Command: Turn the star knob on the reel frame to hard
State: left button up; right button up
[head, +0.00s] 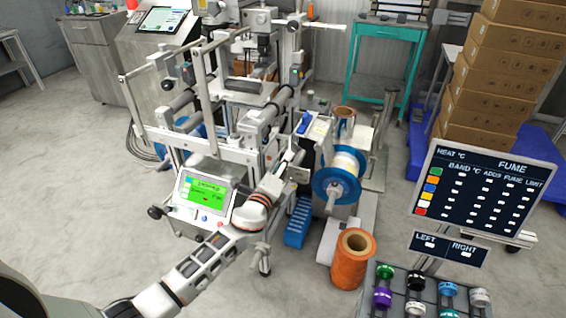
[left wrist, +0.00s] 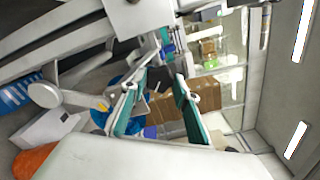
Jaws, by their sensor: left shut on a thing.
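The reel frame (head: 330,165) stands right of centre in the head view, with a blue-flanged reel (head: 337,178) on its front. My left arm reaches in from the lower left, and my left gripper (head: 292,163) is at the left side of this frame. In the left wrist view the gripper (left wrist: 158,82) has its two teal-padded fingers either side of a small dark part, which appears to be the star knob (left wrist: 160,78), and is shut on it. The knob is hidden in the head view. Its setting and any marks cannot be read. My right gripper is not in view.
A machine with a green-lit screen (head: 205,195) stands close to my left forearm. An orange spool (head: 352,258) stands on the floor in front of the frame. A dark sign board (head: 487,190) and a rack of coloured rings (head: 425,297) are at the right. Floor at left is clear.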

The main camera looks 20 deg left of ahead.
pick_arm(q)
jog(key=shift+r+m+p, duration=0.15)
jog(key=shift+m+p, duration=4.75)
jog(key=shift+m, duration=8.7)
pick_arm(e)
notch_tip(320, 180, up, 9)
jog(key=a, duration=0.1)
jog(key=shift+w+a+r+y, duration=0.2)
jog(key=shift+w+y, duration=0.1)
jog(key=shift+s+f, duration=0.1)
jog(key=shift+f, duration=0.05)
